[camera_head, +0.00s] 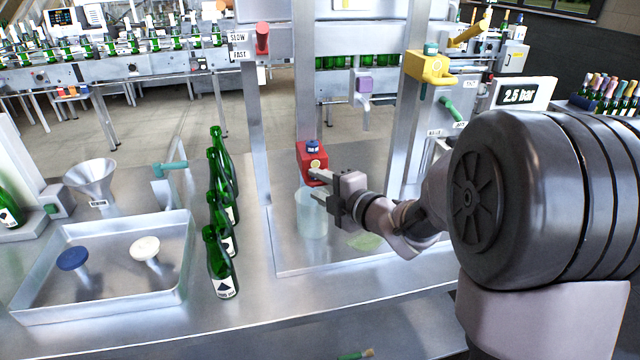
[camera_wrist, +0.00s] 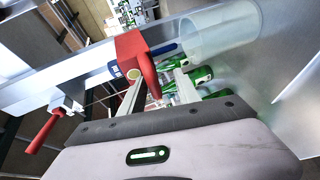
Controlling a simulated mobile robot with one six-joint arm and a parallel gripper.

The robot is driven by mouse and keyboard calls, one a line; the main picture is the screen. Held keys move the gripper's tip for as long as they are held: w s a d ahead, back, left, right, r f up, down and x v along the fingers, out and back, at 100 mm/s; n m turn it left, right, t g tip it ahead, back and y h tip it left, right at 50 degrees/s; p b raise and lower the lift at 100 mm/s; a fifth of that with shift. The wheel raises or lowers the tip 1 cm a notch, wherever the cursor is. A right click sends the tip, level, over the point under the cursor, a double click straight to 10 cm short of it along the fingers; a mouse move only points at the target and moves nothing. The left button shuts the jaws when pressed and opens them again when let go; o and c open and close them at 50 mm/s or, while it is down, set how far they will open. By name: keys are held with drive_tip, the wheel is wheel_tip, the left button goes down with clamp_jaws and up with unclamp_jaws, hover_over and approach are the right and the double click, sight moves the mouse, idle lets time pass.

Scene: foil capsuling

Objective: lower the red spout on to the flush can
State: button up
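The red spout (camera_head: 308,158) is a block with a blue top and a yellow disc, mounted on a steel post. The flush can (camera_head: 311,222) is a translucent cylinder on the steel deck below the spout, with a gap between them. My gripper (camera_head: 314,185) is open at the spout's lower front, one finger close under the block. In the wrist view the red spout (camera_wrist: 137,52) reaches down between the spread fingers (camera_wrist: 159,78); contact cannot be told. The clear can (camera_wrist: 222,32) stands to the right there.
Several green bottles (camera_head: 219,262) stand in a row left of the deck. A steel tray (camera_head: 100,308) with a blue and a white knob lies further left. A yellow fitting (camera_head: 430,68) and the right-hand post stand near my arm.

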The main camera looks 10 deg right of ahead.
drive_tip(key=shift+w+r, duration=0.1)
idle(0.3)
drive_tip(key=p+v, duration=0.3)
drive_tip(key=v, duration=1.4)
drive_tip(key=shift+s, duration=0.2)
drive_tip(key=shift+d, duration=0.15)
